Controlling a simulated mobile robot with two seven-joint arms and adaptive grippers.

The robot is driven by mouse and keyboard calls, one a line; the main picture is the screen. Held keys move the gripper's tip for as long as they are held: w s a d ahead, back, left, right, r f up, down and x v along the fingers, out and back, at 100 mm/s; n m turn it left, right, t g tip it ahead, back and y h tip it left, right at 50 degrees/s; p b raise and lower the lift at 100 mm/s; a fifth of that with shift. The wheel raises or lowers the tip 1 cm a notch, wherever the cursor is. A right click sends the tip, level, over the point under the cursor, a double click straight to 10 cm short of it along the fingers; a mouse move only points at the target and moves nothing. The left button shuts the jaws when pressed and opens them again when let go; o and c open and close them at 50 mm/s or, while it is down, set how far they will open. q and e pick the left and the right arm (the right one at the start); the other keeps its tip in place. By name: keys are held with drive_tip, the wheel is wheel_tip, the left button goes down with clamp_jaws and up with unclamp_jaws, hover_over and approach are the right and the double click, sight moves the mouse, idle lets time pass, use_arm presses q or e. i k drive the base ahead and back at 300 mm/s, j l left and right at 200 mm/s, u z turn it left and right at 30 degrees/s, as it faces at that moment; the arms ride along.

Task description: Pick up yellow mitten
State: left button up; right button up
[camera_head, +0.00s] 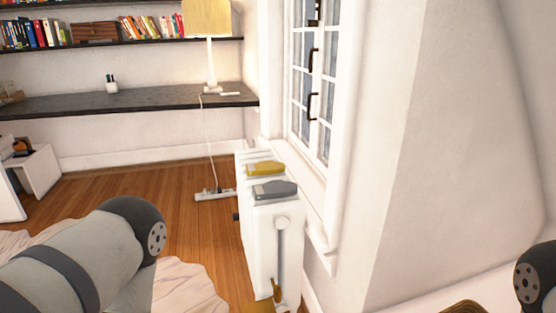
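A yellow mitten (265,168) lies flat on top of the white radiator (262,231) below the window. A grey mitten (274,189) lies just in front of it on the same radiator, close beside it. Neither of my grippers shows. Part of my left arm comes in from the lower left, its rounded joint end left of the radiator. A small part of my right arm shows at the right edge.
A window (312,85) and white wall stand right of the radiator. A dark shelf (140,101) bears a lamp (211,62). A power strip (214,194) lies on the wooden floor (180,192). A pale rug (190,283) lies at lower left.

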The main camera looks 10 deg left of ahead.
sight(269, 167)
drive_tip(key=i+j+z, duration=0.25)
drive_tip(key=i+j, duration=0.15)
drive_tip(key=j, duration=0.25)
drive_tip(key=i+j+z, duration=0.15)
drive_tip(key=j, duration=0.2)
drive_tip(key=i+j+z, duration=0.15)
drive_tip(key=j, duration=0.2)
